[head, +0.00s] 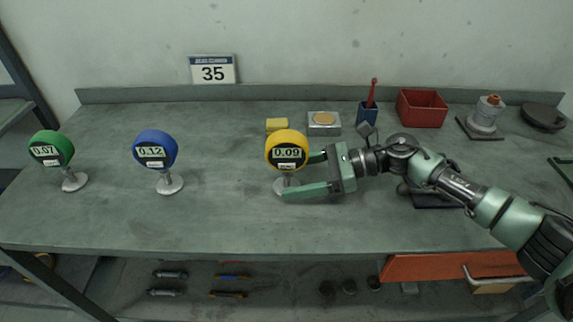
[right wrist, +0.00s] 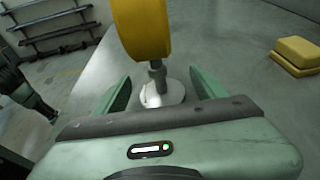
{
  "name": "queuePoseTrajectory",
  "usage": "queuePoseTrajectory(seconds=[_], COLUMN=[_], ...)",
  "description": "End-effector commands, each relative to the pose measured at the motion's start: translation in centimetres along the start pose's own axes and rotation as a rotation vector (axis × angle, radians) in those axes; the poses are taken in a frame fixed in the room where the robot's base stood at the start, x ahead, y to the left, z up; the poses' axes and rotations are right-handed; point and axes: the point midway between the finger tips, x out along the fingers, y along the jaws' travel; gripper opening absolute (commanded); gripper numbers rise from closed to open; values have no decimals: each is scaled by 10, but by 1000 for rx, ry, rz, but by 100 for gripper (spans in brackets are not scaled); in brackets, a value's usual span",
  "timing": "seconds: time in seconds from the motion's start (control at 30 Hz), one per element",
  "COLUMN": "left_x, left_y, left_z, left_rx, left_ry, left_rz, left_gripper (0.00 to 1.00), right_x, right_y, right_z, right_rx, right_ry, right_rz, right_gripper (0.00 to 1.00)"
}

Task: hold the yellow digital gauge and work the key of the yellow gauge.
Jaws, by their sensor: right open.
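The yellow digital gauge (head: 287,149) stands upright on a round metal foot on the bench, its display reading 0.09. A dark label strip with a small white patch sits under the display; I cannot make out the key itself. My right gripper (head: 302,174) is open, coming in from the right, with one finger behind the gauge's stem and one in front. In the right wrist view the gauge (right wrist: 142,27) stands ahead, its stem between the two open fingers (right wrist: 158,92), with gaps on both sides.
A blue gauge (head: 155,149) and a green gauge (head: 51,148) stand to the left. Behind are a yellow block (head: 277,125), a tin (head: 324,123), a blue cup (head: 368,112) and a red bin (head: 422,108). The bench front (head: 230,220) is clear.

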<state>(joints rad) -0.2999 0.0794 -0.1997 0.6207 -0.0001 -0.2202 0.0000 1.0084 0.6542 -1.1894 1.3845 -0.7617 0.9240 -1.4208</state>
Motion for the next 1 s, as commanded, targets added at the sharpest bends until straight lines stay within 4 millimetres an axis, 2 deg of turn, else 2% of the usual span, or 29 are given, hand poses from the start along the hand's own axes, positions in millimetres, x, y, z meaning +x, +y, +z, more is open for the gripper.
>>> queuePoseTrajectory(seconds=[0.1,0.4,0.43,0.6,0.67,0.7,0.77,0.8,0.9,1.0], left_x=[3,3,3,3,3,3,3,3,3,3], left_y=[0,0,0,0,0,0,0,0,0,0], left_z=[0,0,0,0,0,0,0,0,0,0], left_rx=[0,0,0,0,0,0,0,0,1,1], left_ry=[1,1,1,0,0,0,0,0,0,0], left_rz=[0,0,0,0,0,0,0,0,0,0], left_gripper=[36,36,36,36,36,36,36,25,0,0], right_x=[6,7,7,7,7,7,7,7,7,7], right_y=[0,0,0,0,0,0,0,0,0,0], right_z=[0,1,1,1,1,1,1,1,1,1], right_rx=[0,0,0,0,0,0,0,0,0,0], right_ry=[-2,-1,-1,-1,-1,-1,-1,-1,-1,-1], right_rz=[0,0,0,0,0,0,0,0,0,0], right_gripper=[71,71,69,21,5,0,0,0,0,0])
